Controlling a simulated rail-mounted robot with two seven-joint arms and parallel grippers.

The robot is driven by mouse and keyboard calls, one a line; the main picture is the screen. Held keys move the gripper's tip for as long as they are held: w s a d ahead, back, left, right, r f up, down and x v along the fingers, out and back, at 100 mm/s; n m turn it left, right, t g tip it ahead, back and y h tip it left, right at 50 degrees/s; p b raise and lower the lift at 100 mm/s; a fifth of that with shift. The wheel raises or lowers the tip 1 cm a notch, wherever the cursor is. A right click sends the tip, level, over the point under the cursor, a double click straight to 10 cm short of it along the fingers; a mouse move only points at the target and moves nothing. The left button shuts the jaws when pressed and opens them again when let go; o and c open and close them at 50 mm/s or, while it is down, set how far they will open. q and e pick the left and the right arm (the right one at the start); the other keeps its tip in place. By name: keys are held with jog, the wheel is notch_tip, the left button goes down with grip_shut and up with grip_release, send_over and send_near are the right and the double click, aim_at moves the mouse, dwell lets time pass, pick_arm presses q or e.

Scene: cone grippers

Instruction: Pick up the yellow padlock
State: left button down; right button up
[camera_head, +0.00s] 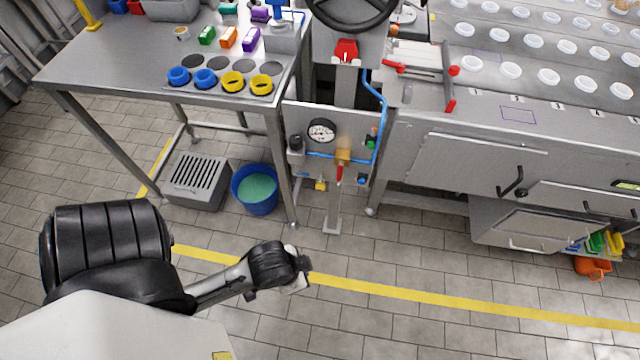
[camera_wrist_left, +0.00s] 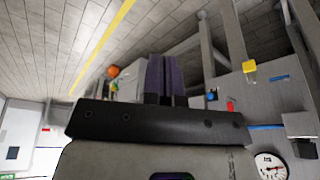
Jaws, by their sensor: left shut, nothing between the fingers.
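The yellow padlock (camera_head: 320,185) appears as a small yellow block low on the grey gauge panel, below the round gauge. It also shows in the left wrist view (camera_wrist_left: 249,66), right of the fingers, where the scene appears upside down. My left gripper (camera_wrist_left: 160,62) is shut, its dark fingers together with nothing between them, and it is apart from the padlock. In the head view my left wrist (camera_head: 277,268) is over the floor, lower in the picture than the panel; its fingers are hard to make out there. My right gripper is not in view.
The gauge panel (camera_head: 300,112) also carries a brass valve with a red handle (camera_head: 339,173) and a blue hose (camera_head: 381,105). A blue bucket (camera_head: 256,208) and a slatted grey box (camera_head: 197,180) stand left of it. Table legs flank the panel. The floor in front is clear.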

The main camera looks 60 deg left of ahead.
pick_arm(q)
jog(key=shift+a, duration=0.1)
jog(key=c, duration=1.6)
grip_release()
jog(key=shift+a, duration=0.1)
jog(key=shift+c, duration=0.2)
jog(key=o, duration=0.5)
jog(key=shift+o, duration=0.2)
